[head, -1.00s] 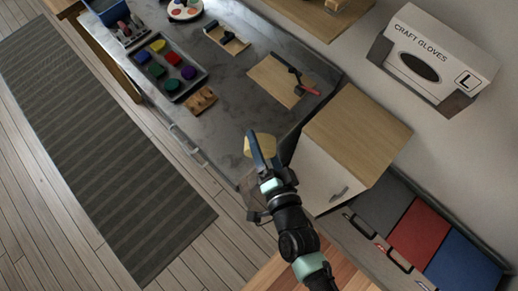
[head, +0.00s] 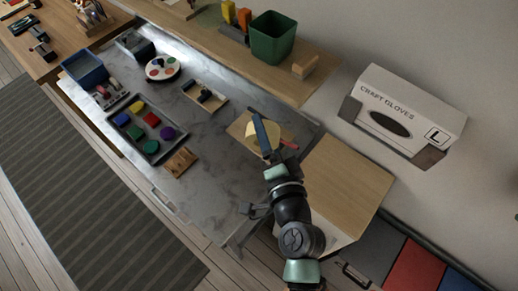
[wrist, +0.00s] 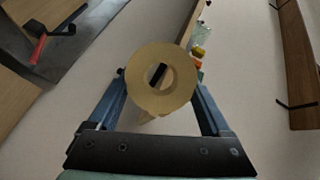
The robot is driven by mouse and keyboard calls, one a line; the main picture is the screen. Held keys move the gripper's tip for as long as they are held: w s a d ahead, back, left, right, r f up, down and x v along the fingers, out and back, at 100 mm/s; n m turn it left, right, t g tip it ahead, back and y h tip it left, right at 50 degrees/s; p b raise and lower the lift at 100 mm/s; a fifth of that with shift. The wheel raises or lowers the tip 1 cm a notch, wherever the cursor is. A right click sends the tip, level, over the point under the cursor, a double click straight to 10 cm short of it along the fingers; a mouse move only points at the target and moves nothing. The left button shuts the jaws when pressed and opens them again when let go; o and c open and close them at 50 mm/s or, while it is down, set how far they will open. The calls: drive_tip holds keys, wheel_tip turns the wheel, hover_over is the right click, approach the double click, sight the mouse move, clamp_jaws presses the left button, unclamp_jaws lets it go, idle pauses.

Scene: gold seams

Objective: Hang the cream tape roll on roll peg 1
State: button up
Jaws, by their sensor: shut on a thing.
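My gripper (head: 262,137) is shut on the cream tape roll (head: 254,142), above the counter near the wooden board with the red-handled tool. In the wrist view the roll (wrist: 178,98) sits between the blue fingers of my gripper (wrist: 160,85), its round face and hole towards the camera. A dark bar shows through the hole; I cannot tell what it belongs to. Dark hooks (wrist: 297,105) stick out from a wooden strip at the right of the wrist view. I cannot tell whether either is roll peg 1.
A wooden-topped cabinet (head: 345,184) stands right of my arm. A craft gloves box (head: 410,105) is at the wall. A shelf with a green bin (head: 272,38) runs behind the counter. A paint tray (head: 150,130) lies left; the counter's middle is bare.

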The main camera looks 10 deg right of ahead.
drive_tip(key=w+d+r+m+h+p, duration=0.25)
drive_tip(key=d+r, duration=0.25)
drive_tip(key=r, duration=0.7)
drive_tip(key=w+d+r+m+h+p, duration=0.1)
drive_tip(key=w+d+r+m+h, duration=0.3)
drive_tip(key=r, duration=0.8)
drive_tip(key=s+d+r+m+h+p, duration=0.1)
drive_tip(key=s+d+r, duration=0.2)
drive_tip(key=s+r, duration=0.35)
drive_tip(key=s+d+r+m+h+p, duration=0.1)
drive_tip(key=s+d+r+m+p, duration=0.15)
drive_tip(key=r, duration=0.75)
drive_tip(key=s+d+r+m+h+p, duration=0.1)
drive_tip(key=s+d+r, duration=0.1)
drive_tip(key=s+r, duration=0.5)
drive_tip(key=r+p+x, duration=0.1)
drive_tip(key=x, duration=0.5)
drive_tip(key=shift+d, duration=0.45)
drive_tip(key=shift+d, duration=0.2)
drive_tip(key=shift+w+d+p, duration=0.7)
drive_tip(key=shift+w+d, duration=0.9)
drive_tip(key=shift+d, duration=0.25)
